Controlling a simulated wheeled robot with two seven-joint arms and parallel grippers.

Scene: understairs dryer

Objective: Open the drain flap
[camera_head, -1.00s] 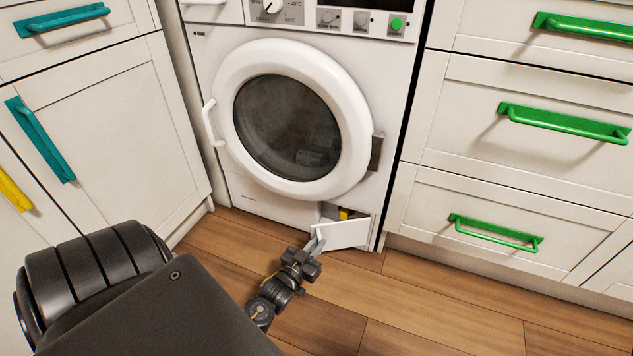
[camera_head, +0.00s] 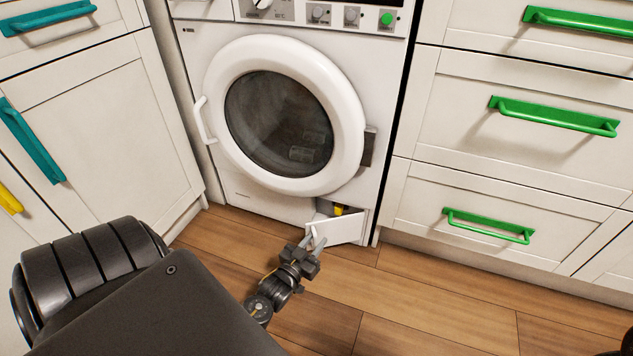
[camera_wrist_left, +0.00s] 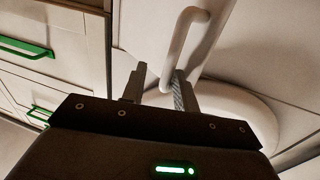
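The drain flap (camera_head: 338,230) is a small white panel at the bottom right of the white dryer (camera_head: 265,203). It stands swung outward, its left edge away from the front, with a dark recess and a yellow part (camera_head: 339,210) showing behind it. My left gripper (camera_head: 312,241) is at the flap's free left edge, low over the floor. In the left wrist view a white loop handle (camera_wrist_left: 186,40) on the flap reaches between the fingers (camera_wrist_left: 158,88). The handle lies close to the right finger, with a gap to the left finger. My right gripper is out of view.
The dryer's round door (camera_head: 345,140) is shut above the flap. White drawers with green handles (camera_head: 490,226) stand close on the right. A white cabinet with teal handles (camera_head: 32,141) is on the left. The wooden floor (camera_head: 410,290) in front is clear.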

